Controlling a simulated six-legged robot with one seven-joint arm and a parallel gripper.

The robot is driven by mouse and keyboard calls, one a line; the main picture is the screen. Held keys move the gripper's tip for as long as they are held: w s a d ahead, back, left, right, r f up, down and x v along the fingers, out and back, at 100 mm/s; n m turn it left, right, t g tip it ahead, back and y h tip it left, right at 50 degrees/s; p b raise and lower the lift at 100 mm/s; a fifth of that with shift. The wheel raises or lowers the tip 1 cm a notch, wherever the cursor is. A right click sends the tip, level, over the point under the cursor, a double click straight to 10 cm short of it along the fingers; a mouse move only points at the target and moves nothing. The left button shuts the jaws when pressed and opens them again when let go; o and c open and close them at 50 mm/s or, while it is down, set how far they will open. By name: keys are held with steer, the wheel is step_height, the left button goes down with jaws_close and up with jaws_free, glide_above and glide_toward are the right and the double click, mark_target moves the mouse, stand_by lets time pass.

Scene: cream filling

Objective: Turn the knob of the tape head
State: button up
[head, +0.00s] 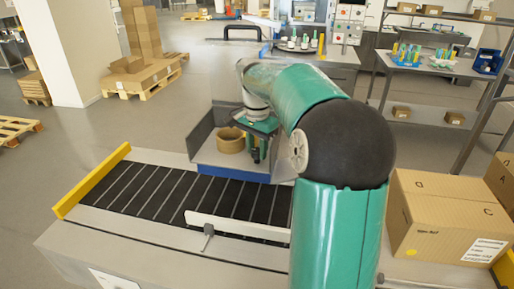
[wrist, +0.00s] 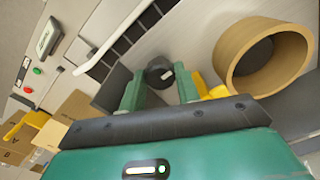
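The tape head (head: 205,150) is a grey housing with a blue lower edge over the conveyor, and a brown tape roll (head: 231,140) sits in it. The roll also shows at the right of the wrist view (wrist: 234,62). In the wrist view a black round knob (wrist: 160,70) with a pale mark lies just beyond and between my fingertips. My gripper (wrist: 160,88) is open, one green finger on each side of the knob's line. I cannot tell whether they touch it. In the head view my gripper (head: 256,152) points down beside the roll, and the knob is hidden.
A conveyor (head: 150,190) with black rollers and a yellow end bar (head: 92,182) runs under the head. A white side rail (head: 240,229) lies along its front. A carton (head: 445,215) stands at the right. The floor behind at left is clear up to pallets (head: 142,78).

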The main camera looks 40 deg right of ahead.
steer(key=shift+c, duration=1)
steer(key=n, duration=1.3)
steer(key=shift+n, duration=2.5)
